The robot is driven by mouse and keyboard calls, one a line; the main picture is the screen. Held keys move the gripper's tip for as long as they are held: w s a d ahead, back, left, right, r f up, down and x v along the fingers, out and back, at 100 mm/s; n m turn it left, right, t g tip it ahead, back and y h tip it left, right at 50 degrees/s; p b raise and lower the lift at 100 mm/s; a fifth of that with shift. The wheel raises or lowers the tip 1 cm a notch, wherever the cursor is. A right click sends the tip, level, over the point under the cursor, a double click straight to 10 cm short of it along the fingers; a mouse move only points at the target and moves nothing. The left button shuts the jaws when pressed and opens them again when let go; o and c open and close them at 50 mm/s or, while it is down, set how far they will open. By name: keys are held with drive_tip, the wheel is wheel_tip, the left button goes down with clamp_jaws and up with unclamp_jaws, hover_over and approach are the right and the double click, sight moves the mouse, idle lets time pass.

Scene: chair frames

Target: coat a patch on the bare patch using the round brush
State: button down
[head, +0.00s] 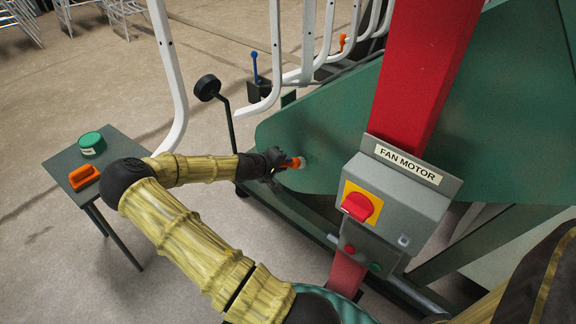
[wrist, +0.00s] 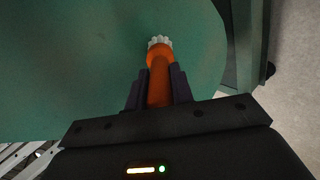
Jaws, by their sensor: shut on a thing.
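My gripper (head: 277,165) is shut on the orange handle of the round brush (head: 294,163). The brush points right, its tip close to the large green panel (head: 335,125). In the wrist view the brush (wrist: 160,72) stands between the two dark fingers of my gripper (wrist: 160,90). Its pale bristles point at the green panel (wrist: 75,60). I cannot tell whether the bristles touch it. I cannot make out a bare patch on the panel in either view; the brush and gripper hide part of the surface.
A grey "FAN MOTOR" switch box (head: 395,205) on a red column (head: 425,70) stands right of my gripper. A small table (head: 120,150) at left holds a green-lidded tin (head: 91,143) and an orange block (head: 84,177).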

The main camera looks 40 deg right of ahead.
drive_tip(key=shift+w, duration=0.2)
drive_tip(key=shift+w+a+p, duration=0.1)
drive_tip(key=shift+w+p, duration=0.2)
drive_tip(key=shift+w, duration=1.3)
drive_tip(key=w, duration=0.3)
drive_tip(key=shift+w, duration=0.2)
drive_tip(key=shift+r, duration=0.1)
drive_tip(key=shift+a+r+p, duration=0.15)
drive_tip(key=shift+r+p, duration=0.75)
drive_tip(key=shift+r, duration=0.05)
